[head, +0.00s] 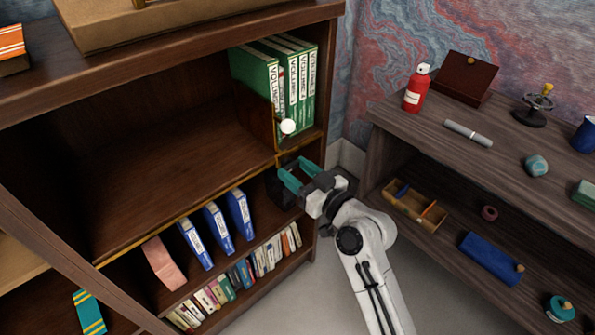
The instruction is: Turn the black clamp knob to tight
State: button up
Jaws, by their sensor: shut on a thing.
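My gripper (292,166) reaches to the right end of the bookcase, just below the shelf with the green binders. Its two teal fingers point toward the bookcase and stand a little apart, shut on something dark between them. A black block-like part (281,192) shows beside and below the fingers, against the bookcase. It looks like part of the clamp. The knob itself is mostly hidden by the fingers and the dark background, and its turned position cannot be made out.
Green binders (298,85) and a divider with a white ball (288,126) stand above my gripper. Blue binders (215,235) and several books (235,275) are lower left. A grey-brown desk (490,170) at right holds a red extinguisher-like can (416,90) and other items.

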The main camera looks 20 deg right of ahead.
jog(key=shift+m, duration=0.3)
jog(key=m+p, duration=0.1)
jog(key=m, duration=0.2)
jog(key=shift+r+m+p, duration=0.1)
jog(key=shift+m+p, duration=0.3)
jog(key=m+p, duration=0.2)
jog(key=m, duration=0.2)
jog(key=shift+d+m, duration=0.1)
jog(key=shift+m, duration=0.2)
jog(key=m+p, duration=0.2)
jog(key=m, duration=0.2)
jog(key=m+p, duration=0.2)
jog(key=m, duration=0.2)
jog(key=shift+m, duration=0.3)
jog(key=shift+f, duration=0.2)
jog(key=o, duration=1.1)
jog(key=shift+c, duration=0.2)
